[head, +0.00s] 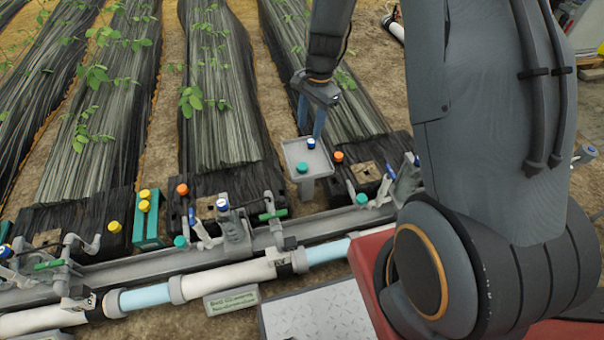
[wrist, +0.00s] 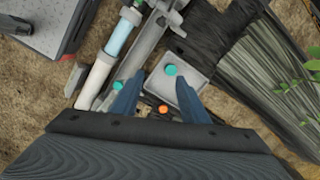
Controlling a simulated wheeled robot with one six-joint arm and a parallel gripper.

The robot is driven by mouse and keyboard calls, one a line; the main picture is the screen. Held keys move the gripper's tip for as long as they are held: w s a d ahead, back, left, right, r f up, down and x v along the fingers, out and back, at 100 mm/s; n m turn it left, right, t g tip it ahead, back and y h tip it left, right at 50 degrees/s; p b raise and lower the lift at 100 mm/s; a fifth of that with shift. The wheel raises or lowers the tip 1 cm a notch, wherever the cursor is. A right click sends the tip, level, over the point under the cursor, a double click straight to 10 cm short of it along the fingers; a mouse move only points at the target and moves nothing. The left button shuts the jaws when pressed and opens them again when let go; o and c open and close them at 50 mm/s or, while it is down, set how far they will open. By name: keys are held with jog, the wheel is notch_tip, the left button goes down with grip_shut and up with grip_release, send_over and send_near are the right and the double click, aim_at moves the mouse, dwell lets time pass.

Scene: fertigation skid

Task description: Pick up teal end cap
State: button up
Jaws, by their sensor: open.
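A teal end cap (head: 302,167) sits on a small grey square tray (head: 291,151), near its front left. My gripper (head: 311,128) is open and empty, pointing down above the tray's back side. In the wrist view a teal cap (wrist: 171,70) shows on the tray (wrist: 196,73), near the right fingertip and apart from it. Other teal caps are on the pipe fittings (head: 180,241) and by the pipe right of the tray (head: 361,199).
Orange caps stand left (head: 182,189) and right (head: 338,157) of the tray. A teal block (head: 148,233) holds yellow caps. Pipes and valves run along the front, including a grey rail (head: 150,267). Dark-covered plant rows (head: 215,90) lie behind.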

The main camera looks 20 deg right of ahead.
aim_at(303, 166)
jog(key=w+f+m+b, duration=0.1)
jog(key=w+f, duration=0.1)
jog(key=f, duration=0.4)
jog(key=w+f+m+b, duration=0.2)
jog(key=f, duration=0.3)
jog(key=w+d+f+m+b, duration=0.1)
jog(key=w+f+m+b, duration=0.1)
jog(key=f, duration=0.4)
jog(key=shift+w+d+f, duration=0.1)
jog(key=shift+w+f, duration=0.2)
jog(key=shift+w, duration=0.15)
jog(key=shift+a+f+b, duration=0.2)
jog(key=shift+f+b, duration=0.15)
jog(key=shift+f, duration=0.95)
jog(key=shift+a+f+b, duration=0.15)
jog(key=shift+f+b, duration=0.25)
jog(key=shift+f, duration=0.85)
jog(key=shift+a+f+b, duration=0.2)
jog(key=shift+f+b, duration=0.15)
jog(key=shift+f, duration=0.95)
jog(key=c, duration=0.8)
